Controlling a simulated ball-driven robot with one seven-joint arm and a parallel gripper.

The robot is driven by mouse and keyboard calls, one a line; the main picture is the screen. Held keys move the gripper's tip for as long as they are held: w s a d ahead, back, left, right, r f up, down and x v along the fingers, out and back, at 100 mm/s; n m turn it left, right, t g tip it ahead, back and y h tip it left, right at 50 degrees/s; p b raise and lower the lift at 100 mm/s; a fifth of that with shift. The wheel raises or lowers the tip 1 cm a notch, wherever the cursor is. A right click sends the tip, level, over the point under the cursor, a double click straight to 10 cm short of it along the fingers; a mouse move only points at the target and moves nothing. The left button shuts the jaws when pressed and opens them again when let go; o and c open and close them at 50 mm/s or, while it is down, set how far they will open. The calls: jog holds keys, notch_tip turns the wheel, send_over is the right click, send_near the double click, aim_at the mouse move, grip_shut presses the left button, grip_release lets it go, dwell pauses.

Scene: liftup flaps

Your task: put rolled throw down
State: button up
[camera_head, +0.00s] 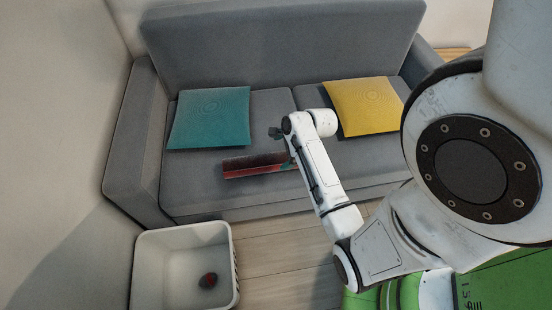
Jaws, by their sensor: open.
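The rolled throw (252,166), a dark red roll with a greenish patch, lies on or just above the left seat cushion of the grey sofa (205,187). Its right end is close to my gripper (280,140), which is small and partly hidden by my wrist. The jaws are open. Whether the fingers touch the throw cannot be made out.
A teal pillow (210,117) stands on the left seat and a yellow pillow (366,105) on the right seat. A white bin (150,262) with a small dark red item (209,281) stands on the floor at lower left. Wooden floor (268,258) shows in front of the sofa.

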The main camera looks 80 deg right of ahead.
jog(key=a+r+n+g, duration=0.2)
jog(key=a+r+n, duration=0.1)
jog(key=a+n, duration=1)
jog(key=a+r+n+g+y, duration=0.1)
jog(key=a+r+n, duration=0.3)
jog(key=a+n, duration=0.9)
jog(key=s+n+g, duration=0.1)
jog(key=n, duration=0.3)
jog(key=shift+a, duration=0.2)
notch_tip(320, 180, up, 9)
jog(key=p, duration=0.9)
